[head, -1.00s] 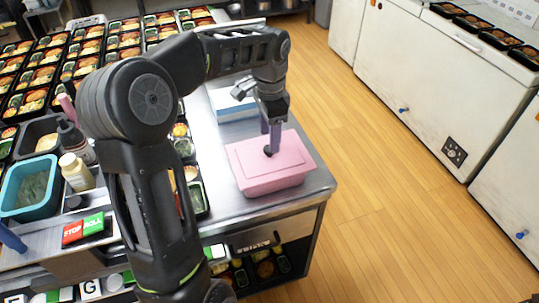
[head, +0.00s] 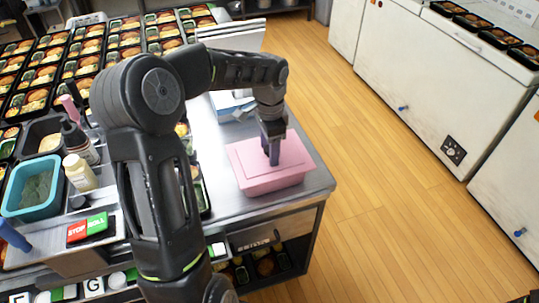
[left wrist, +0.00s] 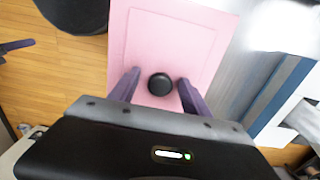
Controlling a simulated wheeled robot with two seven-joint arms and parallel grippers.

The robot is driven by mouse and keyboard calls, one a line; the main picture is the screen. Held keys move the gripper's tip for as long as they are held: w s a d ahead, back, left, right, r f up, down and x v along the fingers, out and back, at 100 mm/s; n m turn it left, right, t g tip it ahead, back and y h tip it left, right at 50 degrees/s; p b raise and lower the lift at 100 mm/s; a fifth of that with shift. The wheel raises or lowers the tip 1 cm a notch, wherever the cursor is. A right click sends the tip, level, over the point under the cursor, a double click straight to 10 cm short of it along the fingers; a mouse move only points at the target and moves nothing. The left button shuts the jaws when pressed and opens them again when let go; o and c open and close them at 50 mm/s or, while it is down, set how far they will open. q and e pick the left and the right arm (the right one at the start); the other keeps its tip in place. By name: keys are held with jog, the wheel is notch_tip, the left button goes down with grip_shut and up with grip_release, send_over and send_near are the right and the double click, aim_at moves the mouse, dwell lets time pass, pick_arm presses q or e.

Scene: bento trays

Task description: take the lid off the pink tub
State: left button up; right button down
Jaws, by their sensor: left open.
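The pink tub (head: 270,185) stands upright on the right end of the steel table, with its pink lid (head: 243,158) on top. In the left wrist view the lid (left wrist: 150,45) carries a round black knob (left wrist: 160,84). My left gripper (head: 274,160) points down over the lid. In the left wrist view its two purple fingers (left wrist: 160,92) are open, one on each side of the knob, with gaps showing between them and the knob. In the head view the knob is hidden behind the fingers.
A blue and white box (head: 230,105) stands on the table behind the tub. Many filled bento trays (head: 85,50) cover the table's left part. A teal tub (head: 32,187), bottles and a red and green stop/roll sign (head: 88,229) are at left.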

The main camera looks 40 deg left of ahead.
pick_arm(q)
jog(key=shift+c, duration=0.2)
grip_shut()
dwell(0.6)
